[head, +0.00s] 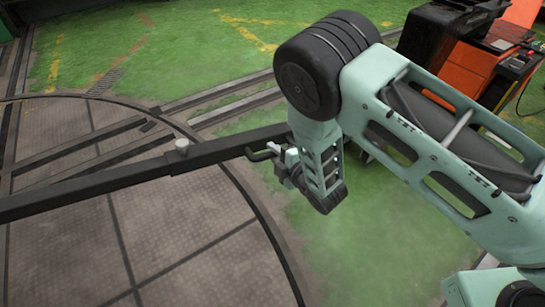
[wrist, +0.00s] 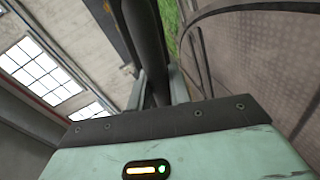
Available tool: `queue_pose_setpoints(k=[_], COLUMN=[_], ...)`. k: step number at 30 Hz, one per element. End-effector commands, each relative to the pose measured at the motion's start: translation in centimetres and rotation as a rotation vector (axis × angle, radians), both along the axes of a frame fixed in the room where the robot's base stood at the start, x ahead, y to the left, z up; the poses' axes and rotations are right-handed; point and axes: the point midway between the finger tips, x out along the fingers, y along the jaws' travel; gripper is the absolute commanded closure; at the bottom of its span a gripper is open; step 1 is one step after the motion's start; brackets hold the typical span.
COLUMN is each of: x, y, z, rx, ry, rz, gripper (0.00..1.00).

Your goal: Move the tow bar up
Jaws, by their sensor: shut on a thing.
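The tow bar (head: 100,181) is a long dark beam running from the left edge over the round turntable to beside my arm in the head view. A pale round knob (head: 182,146) sits on top of it. My gripper (head: 268,153) is at the bar's right end, partly hidden by my wrist. In the wrist view a dark rounded bar (wrist: 147,40) passes between the two fingers of my gripper (wrist: 157,88), which are shut on it. I take this to be the tow bar's handle end; the contact itself is partly hidden.
The turntable (head: 180,220) has a plated metal deck with a curved rim and rails. Green floor (head: 370,250) lies right of it. An orange and black machine (head: 470,55) stands at the upper right, behind my arm.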

Motion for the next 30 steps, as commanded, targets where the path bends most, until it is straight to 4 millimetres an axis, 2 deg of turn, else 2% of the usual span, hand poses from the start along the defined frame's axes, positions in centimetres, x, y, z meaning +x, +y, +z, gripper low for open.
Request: queue_pose_setpoints(k=[1, 15, 24, 30], x=[0.3, 2.8, 5.3, 7.1], y=[-0.3, -4.0, -7.8, -10.4], z=[3.1, 16.4, 24.4, 28.2], rx=[0.024, 0.22, 0.35, 0.422], ry=[0.006, 0.138, 0.224, 0.274], rz=[-0.002, -0.004, -0.005, -0.004], gripper=[1.0, 1.0, 1.0, 1.0])
